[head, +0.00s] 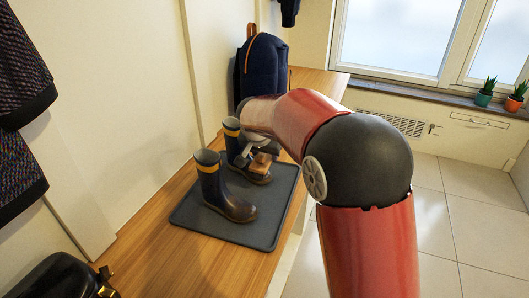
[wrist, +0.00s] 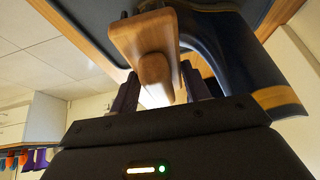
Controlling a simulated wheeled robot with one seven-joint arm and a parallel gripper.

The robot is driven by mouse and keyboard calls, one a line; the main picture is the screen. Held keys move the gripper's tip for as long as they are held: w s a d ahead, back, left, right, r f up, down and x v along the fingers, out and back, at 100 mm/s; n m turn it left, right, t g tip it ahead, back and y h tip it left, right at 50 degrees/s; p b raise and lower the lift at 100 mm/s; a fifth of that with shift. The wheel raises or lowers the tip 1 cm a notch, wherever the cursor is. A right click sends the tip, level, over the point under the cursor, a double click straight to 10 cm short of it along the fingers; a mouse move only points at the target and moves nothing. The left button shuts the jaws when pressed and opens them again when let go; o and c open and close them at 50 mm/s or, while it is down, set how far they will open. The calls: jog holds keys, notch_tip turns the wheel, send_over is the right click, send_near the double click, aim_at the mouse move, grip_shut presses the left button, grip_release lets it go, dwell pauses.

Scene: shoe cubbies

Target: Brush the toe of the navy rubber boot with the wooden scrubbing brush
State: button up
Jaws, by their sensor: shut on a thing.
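A pair of navy rubber boots with yellow bands stands upright on a dark tray (head: 262,236). The nearer boot (head: 214,188) shows whole. The farther boot (head: 232,143) is partly hidden by my gripper and the brush. My gripper (head: 256,150) is shut on the wooden scrubbing brush (head: 262,162), which is at the farther boot's toe; I cannot tell if it touches. In the wrist view, the brush (wrist: 147,45) sits between the fingers of my gripper (wrist: 160,90), with a boot (wrist: 235,50) beside it at the right. The bristles are hidden.
The tray lies on a wooden bench (head: 150,258) along the wall. A navy backpack (head: 262,68) stands behind the boots. A black glossy bag-like object (head: 55,278) is at the near left. Dark clothing (head: 22,75) hangs at the left. Tiled floor is open at the right.

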jog(key=shift+f+b, duration=0.35)
jog(key=shift+f, duration=0.1)
jog(key=shift+w+r, duration=0.1)
